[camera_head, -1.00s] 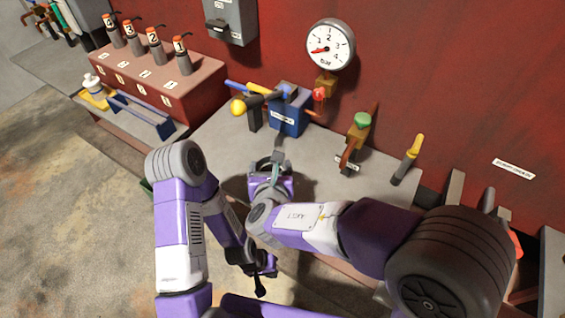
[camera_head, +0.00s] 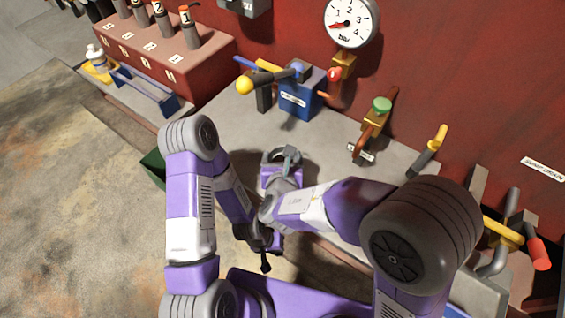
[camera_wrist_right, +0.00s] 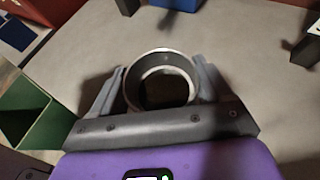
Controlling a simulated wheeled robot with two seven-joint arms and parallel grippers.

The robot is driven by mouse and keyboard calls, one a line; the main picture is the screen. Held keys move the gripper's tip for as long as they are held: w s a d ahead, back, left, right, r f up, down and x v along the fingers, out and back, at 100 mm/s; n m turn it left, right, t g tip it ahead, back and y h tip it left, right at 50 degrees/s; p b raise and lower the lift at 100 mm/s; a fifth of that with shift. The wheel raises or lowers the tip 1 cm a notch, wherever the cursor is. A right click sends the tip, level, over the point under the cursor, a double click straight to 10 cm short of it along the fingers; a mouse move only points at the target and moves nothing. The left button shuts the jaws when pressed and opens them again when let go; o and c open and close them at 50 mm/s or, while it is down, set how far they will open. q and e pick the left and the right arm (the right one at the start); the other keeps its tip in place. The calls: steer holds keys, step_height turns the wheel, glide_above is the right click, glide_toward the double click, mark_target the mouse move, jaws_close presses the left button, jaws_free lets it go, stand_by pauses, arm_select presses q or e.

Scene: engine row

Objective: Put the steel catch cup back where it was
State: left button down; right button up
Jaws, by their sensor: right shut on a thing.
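The steel catch cup (camera_wrist_right: 160,60) is a round, open grey cup with a bright rim. In the right wrist view it sits between the two fingers of my right gripper (camera_wrist_right: 160,88), and its inside is dark. In the head view my right gripper (camera_head: 282,156) is shut on it above the grey bench top; the cup is hard to make out there. My left gripper (camera_head: 265,255) hangs low in front of the bench edge, below my right forearm. Its jaw gap does not show clearly.
A blue block (camera_head: 299,97) with yellow and blue handles stands behind my right gripper. A green-topped valve (camera_head: 381,106) and a yellow-handled lever (camera_head: 431,150) are to the right. A green bin (camera_wrist_right: 28,112) lies left. Bench (camera_head: 225,130) between is clear.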

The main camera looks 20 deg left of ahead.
steer(key=shift+f, duration=0.65)
steer(key=o, duration=1.4)
steer(key=shift+r, duration=0.1)
steer(key=p+v, duration=0.2)
steer(key=v, duration=1)
steer(key=shift+p, duration=0.4)
